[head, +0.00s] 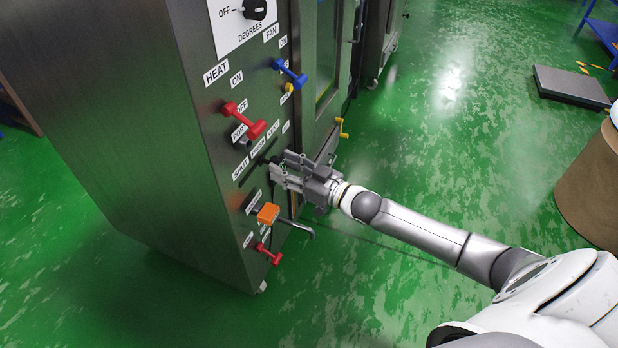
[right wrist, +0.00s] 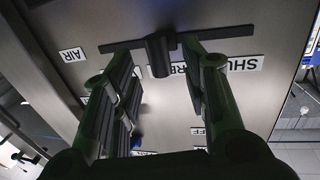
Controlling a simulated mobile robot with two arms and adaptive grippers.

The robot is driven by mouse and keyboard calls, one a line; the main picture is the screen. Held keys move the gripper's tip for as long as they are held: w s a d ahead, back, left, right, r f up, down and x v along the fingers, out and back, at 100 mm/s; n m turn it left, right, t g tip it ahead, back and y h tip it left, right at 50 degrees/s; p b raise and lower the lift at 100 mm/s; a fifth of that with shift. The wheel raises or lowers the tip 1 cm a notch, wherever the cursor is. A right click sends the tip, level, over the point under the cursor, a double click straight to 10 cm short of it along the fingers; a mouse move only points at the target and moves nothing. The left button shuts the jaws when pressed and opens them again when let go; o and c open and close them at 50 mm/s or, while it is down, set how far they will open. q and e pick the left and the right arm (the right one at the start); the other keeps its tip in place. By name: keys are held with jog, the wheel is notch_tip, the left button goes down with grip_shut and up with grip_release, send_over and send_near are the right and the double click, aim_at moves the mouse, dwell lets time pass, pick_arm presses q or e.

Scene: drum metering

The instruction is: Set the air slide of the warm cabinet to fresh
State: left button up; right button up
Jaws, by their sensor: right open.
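The warm cabinet (head: 130,130) stands at the left of the head view, its control panel facing right. The air slide's dark slot shows in the right wrist view (right wrist: 115,46). Its black knob (right wrist: 158,55) stands in front of the label that partly reads "FRE", next to the "SHUT" label (right wrist: 240,64); lettering is upside down there. My right gripper (head: 281,168) is open at the panel, fingers pointing at the slide. In the right wrist view its fingers lie on either side of the knob, with no clear grip on it. The fingers hide part of the labels. My left gripper is out of view.
A red HEAT lever (head: 243,119) and a blue FAN lever (head: 289,73) stick out above the slide. An orange block (head: 268,213) with a grey handle and a small red lever (head: 268,253) sit below. The green floor right of the cabinet is mostly clear.

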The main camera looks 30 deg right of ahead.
jog(key=v, duration=0.8)
jog(key=shift+s, duration=0.1)
dwell(0.3)
